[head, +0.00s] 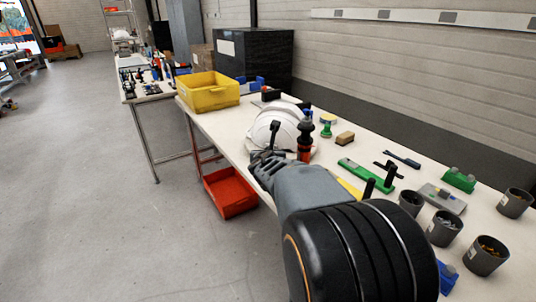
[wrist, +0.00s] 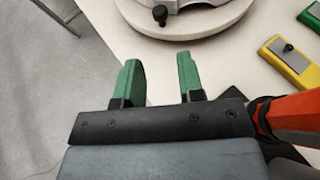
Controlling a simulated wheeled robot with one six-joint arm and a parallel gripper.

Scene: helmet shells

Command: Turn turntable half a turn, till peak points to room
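A white helmet shell (head: 275,128) sits on the table near its front edge. In the wrist view a round pale turntable (wrist: 225,22) lies at the top, with a black knob (wrist: 160,15) standing near its front rim. Only the lowest part of what sits on it shows there. My gripper (wrist: 157,78) has two green fingers, apart, with nothing between them. The fingertips are short of the turntable's rim and the knob. In the head view my arm hides part of the helmet's base, and I cannot tell where its peak points.
A yellow bin (head: 209,92) stands behind the helmet. A red-and-black upright tool (head: 305,138) is close on its right. Green and yellow tools (head: 366,176) and dark cups (head: 485,255) line the right side. A red bin (head: 230,192) is below; floor at left is clear.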

